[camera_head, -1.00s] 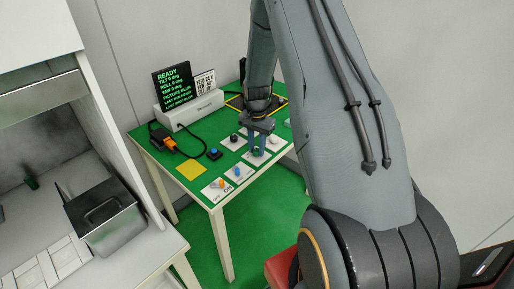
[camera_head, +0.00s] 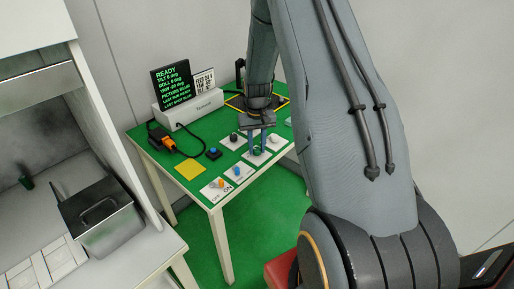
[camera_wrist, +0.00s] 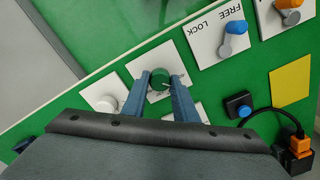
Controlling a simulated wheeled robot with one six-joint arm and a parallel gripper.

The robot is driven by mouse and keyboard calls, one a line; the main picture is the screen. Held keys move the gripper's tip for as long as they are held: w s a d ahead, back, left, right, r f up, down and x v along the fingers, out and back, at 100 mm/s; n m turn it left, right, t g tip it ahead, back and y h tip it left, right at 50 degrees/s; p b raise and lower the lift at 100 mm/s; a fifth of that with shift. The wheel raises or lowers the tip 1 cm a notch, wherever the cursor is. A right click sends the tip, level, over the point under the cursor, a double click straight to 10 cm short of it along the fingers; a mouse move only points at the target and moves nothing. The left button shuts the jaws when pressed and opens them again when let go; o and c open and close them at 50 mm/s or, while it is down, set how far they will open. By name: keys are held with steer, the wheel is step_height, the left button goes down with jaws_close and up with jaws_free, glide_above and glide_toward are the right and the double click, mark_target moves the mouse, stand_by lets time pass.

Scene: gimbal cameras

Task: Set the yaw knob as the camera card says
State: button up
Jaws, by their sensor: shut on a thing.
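The green knob (camera_wrist: 159,82) stands on a white plate between my two blue fingers in the wrist view. My gripper (camera_wrist: 160,77) is shut on it, a finger on each side. In the head view my gripper (camera_head: 259,149) reaches down onto the same plate, largely hiding the knob. The camera card (camera_head: 204,80) is a small white card with black print, too small to read surely. Beside it the black screen (camera_head: 172,88) shows green text: READY, then tilt, roll and yaw lines. The yaw value looks like about -21 deg. The picture line appears to read blur.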

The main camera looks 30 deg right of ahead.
mark_target(256, 149)
steer(key=shift+w+n, duration=0.1)
steer(key=shift+n, duration=1.5)
steer(key=shift+r, duration=0.1)
steer(key=o, duration=1.1)
steer(key=shift+c, duration=0.2)
steer(key=shift+r+b, duration=1.25)
steer(key=shift+r, duration=2.6)
